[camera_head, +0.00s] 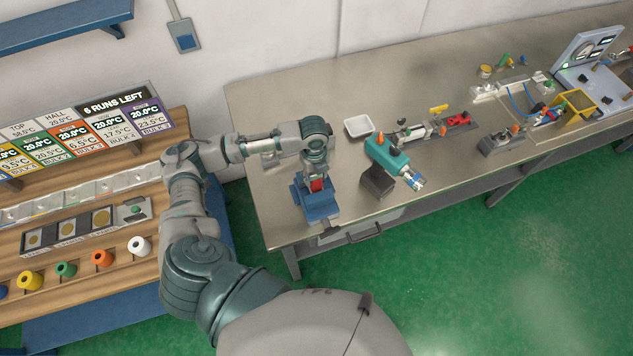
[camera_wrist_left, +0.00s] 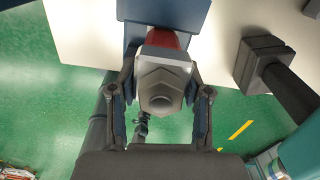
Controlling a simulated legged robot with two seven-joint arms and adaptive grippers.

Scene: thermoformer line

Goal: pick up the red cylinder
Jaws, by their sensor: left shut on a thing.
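The red cylinder (camera_head: 317,184) shows as a small red patch between my left gripper and a blue stand (camera_head: 320,209) near the bench's front left corner. In the left wrist view, a red part (camera_wrist_left: 166,39) shows behind a grey faceted end piece with a round centre (camera_wrist_left: 162,85), against the blue block (camera_wrist_left: 162,12). My left gripper (camera_head: 317,172) points down at it. In the wrist view its fingers (camera_wrist_left: 161,80) are closed on both sides of the grey end piece. Whether the red part still rests in the blue stand cannot be told. My right gripper is not in view.
A teal device (camera_head: 387,156) on a dark stand (camera_head: 377,182) is close on the right. A white tray (camera_head: 359,126) lies behind it. Several fixtures line the bench (camera_head: 270,150) further right. A wooden shelf with coloured rolls stands left.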

